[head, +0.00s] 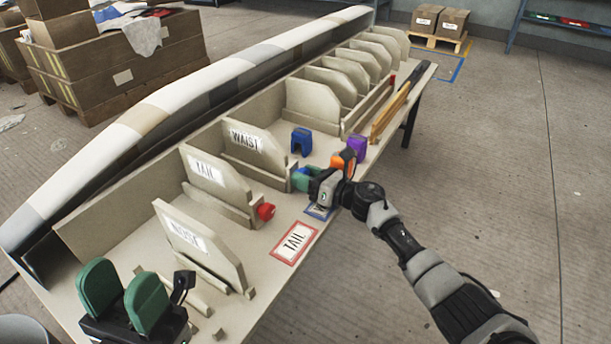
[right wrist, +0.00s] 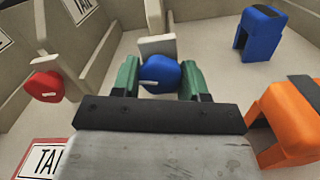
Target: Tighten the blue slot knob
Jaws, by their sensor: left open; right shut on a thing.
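The blue slot knob (right wrist: 160,75) sits between the green fingers of my right gripper (right wrist: 158,82) in the right wrist view, with a short white mark on its face. A pale wooden piece stands right behind it. The right gripper (head: 304,180) is shut on the knob, at the front of the slot with the WAIST panel (head: 250,141). In the head view the gripper mostly hides the knob. My left gripper (head: 122,296) is open and empty at the lower left, near the NOSE panel (head: 198,242).
A red knob (head: 265,211) is on the TAIL slot, left of my right gripper. Blue (head: 301,141), orange (head: 347,162) and purple (head: 357,147) blocks stand close by. A red-framed TAIL card (head: 295,243) lies at the table's front. Open floor (head: 500,170) lies to the right.

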